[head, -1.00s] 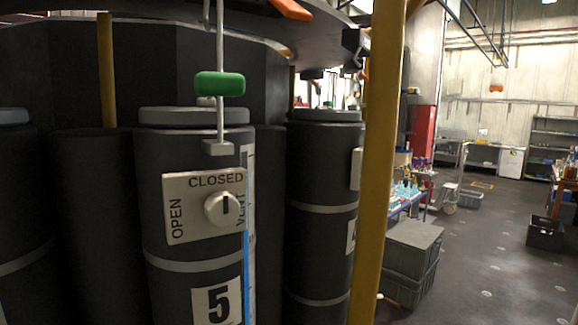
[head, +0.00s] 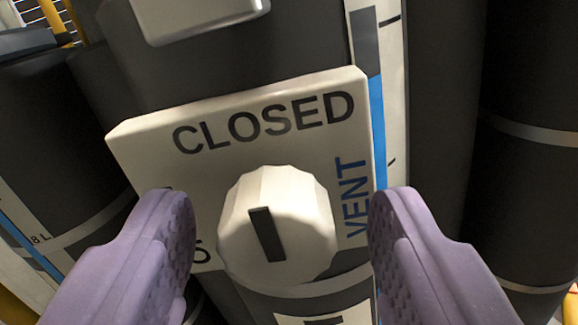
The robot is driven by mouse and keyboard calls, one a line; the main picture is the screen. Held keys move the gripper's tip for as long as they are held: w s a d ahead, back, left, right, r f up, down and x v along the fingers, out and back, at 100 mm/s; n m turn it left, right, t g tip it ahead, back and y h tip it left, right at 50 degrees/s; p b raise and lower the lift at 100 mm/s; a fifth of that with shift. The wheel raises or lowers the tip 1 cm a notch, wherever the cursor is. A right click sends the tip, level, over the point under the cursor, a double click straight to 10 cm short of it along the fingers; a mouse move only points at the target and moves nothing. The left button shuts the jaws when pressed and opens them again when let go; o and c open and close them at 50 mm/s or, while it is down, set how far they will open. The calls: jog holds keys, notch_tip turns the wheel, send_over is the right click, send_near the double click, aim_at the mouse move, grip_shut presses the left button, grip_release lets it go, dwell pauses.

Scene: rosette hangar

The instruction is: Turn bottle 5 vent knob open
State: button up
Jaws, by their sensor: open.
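The vent knob (head: 312,225) is a round, faceted cream knob on a cream plate (head: 215,112) fixed to the dark bottle (head: 290,55). The dark mark on its face runs nearly upright, its upper end toward the word CLOSED. VENT is printed in blue at the plate's right. The OPEN label at the left is mostly hidden by a finger. My gripper (head: 281,240) is open, with one purple finger on each side of the knob. Gaps show between the knob and both fingers in the picture.
A blue-filled level strip (head: 378,125) runs down the bottle just right of the plate. A grey block (head: 198,18) juts out above the plate. Other dark bottles (head: 530,70) stand close on both sides.

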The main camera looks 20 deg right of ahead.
jog(key=shift+w, duration=0.2)
jog(key=shift+c, duration=0.4)
jog(key=c, duration=1)
jog(key=shift+o, duration=0.2)
